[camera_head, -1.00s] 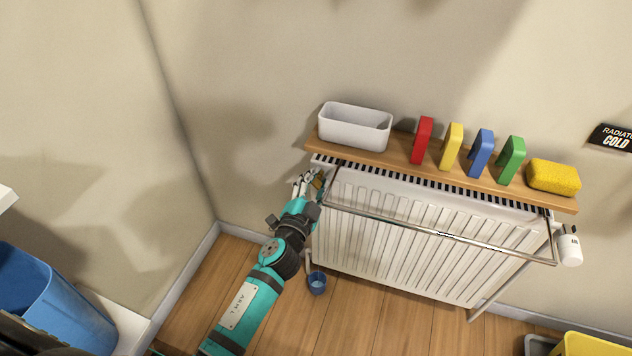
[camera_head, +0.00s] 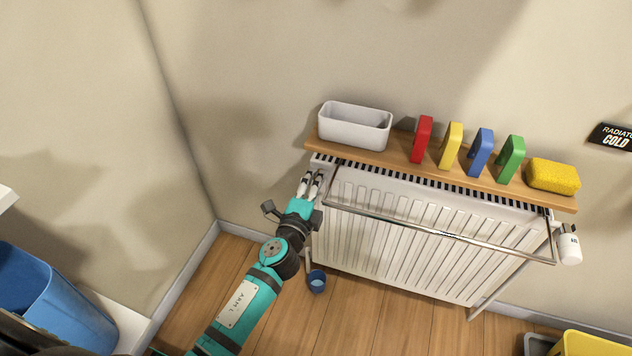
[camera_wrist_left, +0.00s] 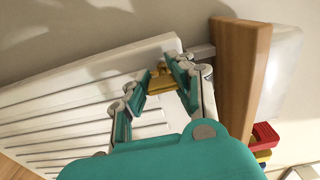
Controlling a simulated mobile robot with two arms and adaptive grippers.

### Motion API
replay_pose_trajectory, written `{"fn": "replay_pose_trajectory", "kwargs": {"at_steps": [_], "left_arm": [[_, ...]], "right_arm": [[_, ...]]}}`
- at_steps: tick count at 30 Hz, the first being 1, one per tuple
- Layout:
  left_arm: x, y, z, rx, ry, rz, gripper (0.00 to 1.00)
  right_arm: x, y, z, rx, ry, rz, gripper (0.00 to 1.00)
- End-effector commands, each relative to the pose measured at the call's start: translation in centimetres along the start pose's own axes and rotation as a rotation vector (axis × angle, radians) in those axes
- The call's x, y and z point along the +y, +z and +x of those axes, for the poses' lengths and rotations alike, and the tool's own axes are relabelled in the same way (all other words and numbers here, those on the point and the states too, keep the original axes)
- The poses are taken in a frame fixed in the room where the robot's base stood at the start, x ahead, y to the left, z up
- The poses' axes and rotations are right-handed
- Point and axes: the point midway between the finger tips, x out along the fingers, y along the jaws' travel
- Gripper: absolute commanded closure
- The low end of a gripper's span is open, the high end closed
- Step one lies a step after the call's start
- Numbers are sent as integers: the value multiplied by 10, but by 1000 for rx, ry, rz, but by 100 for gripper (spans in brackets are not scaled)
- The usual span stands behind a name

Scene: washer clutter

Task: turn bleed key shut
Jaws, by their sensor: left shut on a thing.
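The brass bleed key (camera_wrist_left: 160,84) shows in the left wrist view at the upper end of the white radiator (camera_wrist_left: 85,92), between my left gripper's fingertips. My left gripper (camera_wrist_left: 159,70) is shut on it. In the head view my left gripper (camera_head: 312,178) is at the radiator's upper left corner, just under the shelf, and its fingers hide the key. The radiator (camera_head: 420,235) is on the wall below the shelf. My right gripper is in neither view.
A metal rail (camera_head: 440,233) runs along the radiator's front. A small blue cup (camera_head: 317,281) stands on the floor below the gripper.

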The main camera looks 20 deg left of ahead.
Motion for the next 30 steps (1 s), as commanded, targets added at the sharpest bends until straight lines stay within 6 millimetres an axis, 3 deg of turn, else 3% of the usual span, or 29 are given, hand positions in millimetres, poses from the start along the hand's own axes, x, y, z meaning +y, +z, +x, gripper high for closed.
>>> {"fn": "replay_pose_trajectory", "kwargs": {"at_steps": [1,18,19,21,26,30], "left_arm": [[-7,0,2,0,-12,13,100],[-9,1,2,-1,-17,42,100],[-9,1,2,-1,-17,42,75],[-9,1,3,-1,-17,42,66],[-10,1,3,-1,-17,42,46],[-10,1,3,0,-17,41,46]], "right_arm": [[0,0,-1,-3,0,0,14],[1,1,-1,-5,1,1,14],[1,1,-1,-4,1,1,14],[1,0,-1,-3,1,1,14],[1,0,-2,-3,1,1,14],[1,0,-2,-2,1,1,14]]}}
